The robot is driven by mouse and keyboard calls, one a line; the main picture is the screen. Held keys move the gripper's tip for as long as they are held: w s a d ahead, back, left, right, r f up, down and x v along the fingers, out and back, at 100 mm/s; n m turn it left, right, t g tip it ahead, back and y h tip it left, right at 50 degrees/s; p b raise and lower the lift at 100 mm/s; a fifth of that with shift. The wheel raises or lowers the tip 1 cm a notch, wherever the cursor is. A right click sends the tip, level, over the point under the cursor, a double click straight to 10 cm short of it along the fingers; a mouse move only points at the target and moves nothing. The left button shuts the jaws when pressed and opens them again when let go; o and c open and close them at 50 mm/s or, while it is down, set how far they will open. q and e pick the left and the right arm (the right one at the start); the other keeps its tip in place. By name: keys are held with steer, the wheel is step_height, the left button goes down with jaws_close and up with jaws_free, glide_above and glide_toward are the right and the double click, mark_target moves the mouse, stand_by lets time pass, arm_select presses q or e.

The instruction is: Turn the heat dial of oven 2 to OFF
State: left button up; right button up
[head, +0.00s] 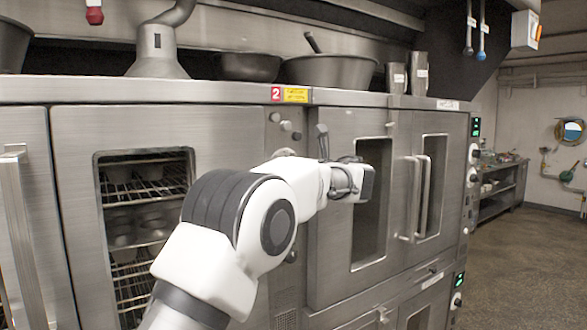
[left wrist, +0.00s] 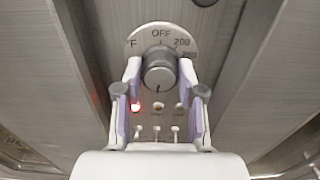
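In the left wrist view the heat dial (left wrist: 160,72) is a round dark grey knob on a light scale plate, with OFF at the top and 200 to its right. A dark mark on the knob's face is on its lower side. My left gripper (left wrist: 160,72) is open, with one finger on each side of the knob. I cannot tell whether the fingers touch it. In the head view my left arm covers the dial, and the fingertips are not clear. The red 2 label (head: 276,94) is above this panel. My right gripper is not in view.
Below the dial are a lit red lamp (left wrist: 136,106) and several small toggle switches. Oven doors stand on both sides of the panel; the left one (head: 75,180) has a window onto racks. Pots (head: 330,72) stand on top. Floor (head: 530,260) at right is clear.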

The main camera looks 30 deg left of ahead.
arm_select(q)
steer(key=shift+f+n, duration=0.15)
steer(key=shift+n, duration=0.15)
steer(key=m+b, duration=0.4)
steer(key=m, duration=0.7)
steer(key=m+b, duration=0.4)
steer(key=m, duration=0.8)
steer(key=r+m+b, duration=0.1)
steer(key=m+b, duration=0.3)
steer(key=m, duration=0.7)
steer(key=shift+m, duration=0.4)
stand_by(0.4)
